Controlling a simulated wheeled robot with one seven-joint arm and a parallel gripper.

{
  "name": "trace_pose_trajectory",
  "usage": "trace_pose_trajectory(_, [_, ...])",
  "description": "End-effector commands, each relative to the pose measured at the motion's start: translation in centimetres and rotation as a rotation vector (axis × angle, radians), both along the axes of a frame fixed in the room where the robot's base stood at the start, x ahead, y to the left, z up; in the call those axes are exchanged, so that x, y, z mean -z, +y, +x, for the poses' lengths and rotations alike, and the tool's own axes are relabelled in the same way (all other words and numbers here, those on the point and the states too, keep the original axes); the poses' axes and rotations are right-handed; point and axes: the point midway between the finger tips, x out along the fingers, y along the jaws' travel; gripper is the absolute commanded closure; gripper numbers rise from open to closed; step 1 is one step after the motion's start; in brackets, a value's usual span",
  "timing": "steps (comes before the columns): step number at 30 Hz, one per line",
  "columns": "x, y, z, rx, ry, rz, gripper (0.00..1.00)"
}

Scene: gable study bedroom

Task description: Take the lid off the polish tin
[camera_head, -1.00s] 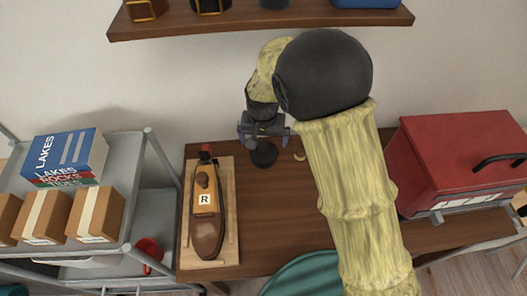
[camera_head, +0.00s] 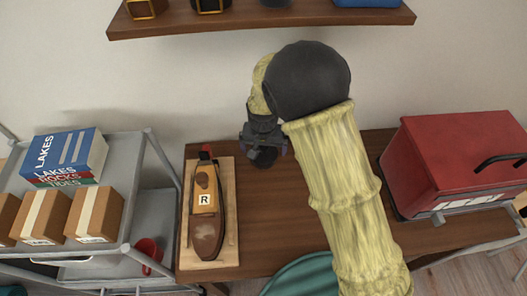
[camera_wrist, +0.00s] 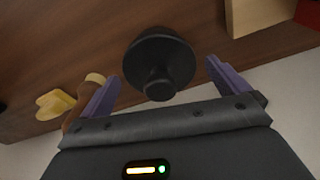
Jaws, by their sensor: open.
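The polish tin (camera_wrist: 158,55) is a dark, round piece with a raised knob on its top, standing on the brown wooden desk. In the head view only part of the tin (camera_head: 264,160) shows beneath my gripper (camera_head: 263,142). In the wrist view my gripper (camera_wrist: 162,75) is open, with one purple finger on either side of the tin's near part and knob. Gaps show on both sides, so the fingers look apart from it. I cannot tell where the lid meets the body.
A red toolbox (camera_head: 450,150) stands at the right. A yellow piece (camera_wrist: 55,104) and a brown item (camera_wrist: 80,112) lie near one finger. A shelf (camera_head: 250,22) hangs above.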

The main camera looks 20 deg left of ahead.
Motion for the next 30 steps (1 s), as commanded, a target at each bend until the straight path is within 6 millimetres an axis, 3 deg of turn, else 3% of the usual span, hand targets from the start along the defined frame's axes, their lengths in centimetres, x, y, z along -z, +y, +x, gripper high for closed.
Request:
trace_pose_trajectory(5, [0.0, 0.0, 0.0, -0.001, 0.0, 0.0, 0.0])
trace_pose_trajectory(12, [0.0, 0.1, -0.1, -0.002, 0.0, 0.0, 0.43])
trace_pose_trajectory(23, [-0.8, 0.1, 0.0, -0.001, -0.003, 0.002, 0.43])
trace_pose_trajectory(30, [-4.7, 0.2, 0.0, -0.001, -0.004, 0.005, 0.43])
